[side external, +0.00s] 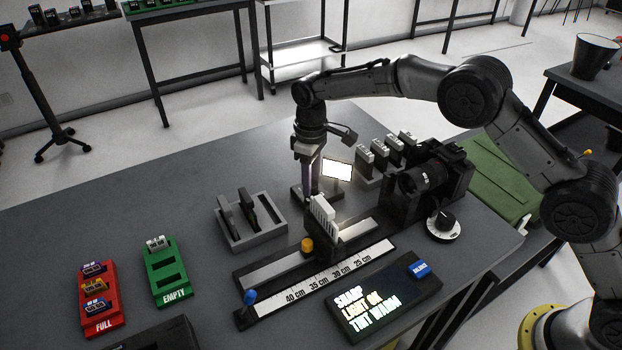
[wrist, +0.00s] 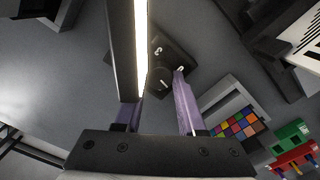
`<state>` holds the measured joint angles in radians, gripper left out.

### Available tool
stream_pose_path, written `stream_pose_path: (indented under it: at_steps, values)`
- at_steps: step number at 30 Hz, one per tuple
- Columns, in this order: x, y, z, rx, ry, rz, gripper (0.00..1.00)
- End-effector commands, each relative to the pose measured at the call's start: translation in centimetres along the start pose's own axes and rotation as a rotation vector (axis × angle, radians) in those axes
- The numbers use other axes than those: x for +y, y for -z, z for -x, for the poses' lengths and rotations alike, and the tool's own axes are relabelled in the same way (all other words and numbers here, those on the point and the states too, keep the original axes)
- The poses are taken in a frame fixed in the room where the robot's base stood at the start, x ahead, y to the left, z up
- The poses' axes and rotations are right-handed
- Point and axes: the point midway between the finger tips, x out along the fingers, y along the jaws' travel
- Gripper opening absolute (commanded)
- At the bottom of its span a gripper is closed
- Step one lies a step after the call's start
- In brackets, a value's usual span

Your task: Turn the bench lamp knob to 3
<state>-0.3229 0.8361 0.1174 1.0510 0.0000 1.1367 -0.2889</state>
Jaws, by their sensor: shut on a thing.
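The bench lamp has a bright panel (side external: 337,169) over a small dark base, around the middle of the side external view. In the wrist view the panel (wrist: 141,45) is seen nearly edge-on as a glowing strip beside a dark frame. The lamp's dark round knob (wrist: 160,78) has a white pointer line, with small white marks around it that are too small to read surely. My gripper (side external: 311,190) points straight down at the lamp base. In the wrist view its purple fingers (wrist: 165,80) are shut on the knob; the panel hides part of the left finger.
Close by are a grey slotted tray (side external: 250,238), a ruler rail (side external: 320,275) with a white card holder, and a camera (side external: 425,185) with a separate white dial (side external: 443,226). A display (side external: 368,310) shows lit text. Red (side external: 98,312) and green (side external: 168,285) racks stand left.

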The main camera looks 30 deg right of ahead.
Motion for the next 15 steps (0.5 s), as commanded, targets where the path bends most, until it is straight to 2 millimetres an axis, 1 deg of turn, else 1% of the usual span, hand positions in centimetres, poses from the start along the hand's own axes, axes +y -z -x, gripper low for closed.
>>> stream_pose_path:
  at_steps: [6,15]
  values:
    - [0.01,-0.08,0.1,-0.003,0.0,-0.1,0.0]
    - [0.0,-0.1,0.09,-0.003,0.0,-0.152,0.0]
